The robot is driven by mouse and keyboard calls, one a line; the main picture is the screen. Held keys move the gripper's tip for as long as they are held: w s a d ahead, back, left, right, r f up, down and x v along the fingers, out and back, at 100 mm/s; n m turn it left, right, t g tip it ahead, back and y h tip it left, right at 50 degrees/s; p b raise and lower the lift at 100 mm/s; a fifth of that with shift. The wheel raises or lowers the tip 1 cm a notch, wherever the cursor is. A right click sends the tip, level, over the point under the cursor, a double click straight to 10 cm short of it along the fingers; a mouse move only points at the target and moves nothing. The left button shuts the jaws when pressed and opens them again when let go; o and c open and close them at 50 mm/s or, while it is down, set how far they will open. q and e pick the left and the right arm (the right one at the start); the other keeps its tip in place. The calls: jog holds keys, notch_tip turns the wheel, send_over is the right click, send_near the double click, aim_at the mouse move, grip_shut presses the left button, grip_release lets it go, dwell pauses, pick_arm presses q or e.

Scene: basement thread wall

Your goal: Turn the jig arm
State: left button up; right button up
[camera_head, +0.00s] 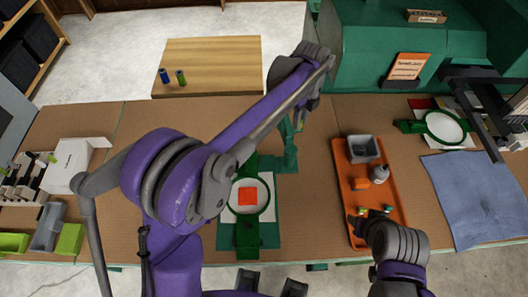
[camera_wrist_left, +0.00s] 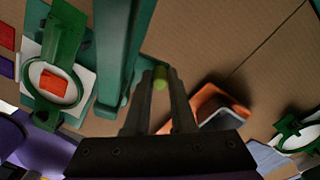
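The jig is a green frame with a ring (camera_head: 233,206) around a white disc with an orange square (camera_head: 248,196); it also shows at the left of the left wrist view (camera_wrist_left: 30,98). A teal arm (camera_head: 289,158) with a post stands right behind it and runs close past my gripper in the left wrist view (camera_wrist_left: 108,60). My left gripper (camera_wrist_left: 161,76) points down over the table with a yellow-green knob (camera_wrist_left: 160,84) between or just beyond its fingertips; contact is unclear.
The orange tray (camera_head: 342,158) holds a grey bin (camera_head: 363,149), an orange block and a small bottle. At right are a blue cloth (camera_head: 465,195) and a second green hoop (camera_head: 443,127). A wooden board (camera_head: 215,60) with two spools lies behind. A green machine housing (camera_head: 400,35) stands at the back.

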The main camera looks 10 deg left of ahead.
pick_arm(q)
jog(key=o, duration=0.4)
jog(key=shift+c, duration=0.2)
jog(key=shift+r+p, duration=1.4)
jog(key=shift+r, duration=1.7)
pick_arm(e)
jog(key=r, duration=0.1)
jog(key=w+r, duration=0.1)
jog(key=r, duration=0.2)
jog(key=shift+w, duration=0.3)
pick_arm(q)
jog(key=shift+f, duration=0.1)
pick_arm(e)
jog(key=shift+s, duration=0.1)
